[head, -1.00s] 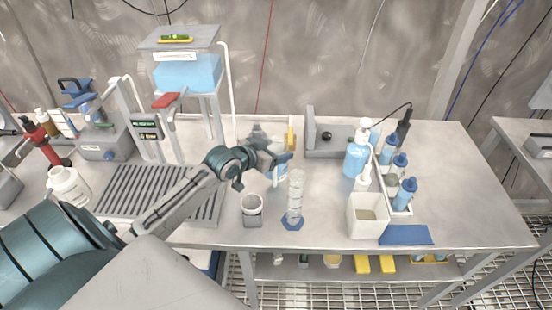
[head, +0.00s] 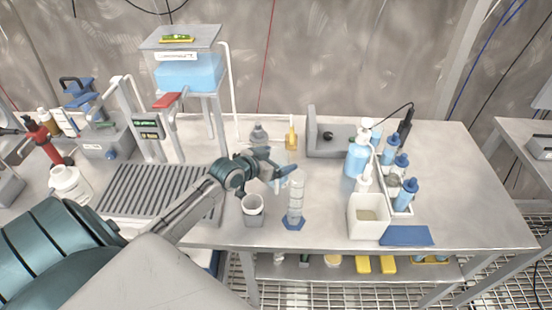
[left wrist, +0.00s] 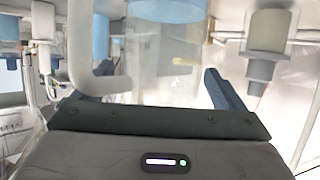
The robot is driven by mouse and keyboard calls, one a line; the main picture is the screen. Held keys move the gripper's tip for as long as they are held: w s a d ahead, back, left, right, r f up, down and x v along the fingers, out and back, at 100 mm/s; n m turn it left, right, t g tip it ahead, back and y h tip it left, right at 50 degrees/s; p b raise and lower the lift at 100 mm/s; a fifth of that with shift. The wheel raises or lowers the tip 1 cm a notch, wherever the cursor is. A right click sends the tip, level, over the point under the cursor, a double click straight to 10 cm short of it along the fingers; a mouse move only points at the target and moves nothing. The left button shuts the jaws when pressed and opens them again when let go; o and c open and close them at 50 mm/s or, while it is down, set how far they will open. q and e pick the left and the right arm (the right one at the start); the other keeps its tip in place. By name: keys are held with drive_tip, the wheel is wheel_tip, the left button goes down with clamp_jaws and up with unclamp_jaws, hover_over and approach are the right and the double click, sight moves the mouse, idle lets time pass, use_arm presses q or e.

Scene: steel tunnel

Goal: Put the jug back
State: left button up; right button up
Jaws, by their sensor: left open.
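The jug is a clear vessel with light blue in it; in the head view a small part of the jug (head: 283,183) shows just under my left gripper (head: 283,170). In the left wrist view the clear jug (left wrist: 165,65) stands large between the spread fingers, with a thick pale handle at its left. My left gripper is open around it; whether a finger touches it I cannot tell. The arm hides most of the jug in the head view, and its base is hidden. My right gripper is not in view.
Close in front stand a clear measuring cylinder (head: 295,205) on a blue foot and a grey-white cup (head: 252,207). A grey-capped bottle (head: 259,136) and a yellow-topped item (head: 291,135) stand behind. A ribbed drain tray (head: 130,192) lies left, a white bin (head: 367,217) right.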

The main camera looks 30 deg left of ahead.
use_arm(q)
drive_tip(key=shift+r, duration=0.15)
drive_tip(key=shift+s, duration=0.2)
drive_tip(key=p+v, duration=0.1)
drive_tip(key=v, duration=1)
drive_tip(key=shift+s+r+p, duration=0.2)
drive_tip(key=shift+s+p, duration=0.05)
drive_tip(key=shift+p, duration=0.15)
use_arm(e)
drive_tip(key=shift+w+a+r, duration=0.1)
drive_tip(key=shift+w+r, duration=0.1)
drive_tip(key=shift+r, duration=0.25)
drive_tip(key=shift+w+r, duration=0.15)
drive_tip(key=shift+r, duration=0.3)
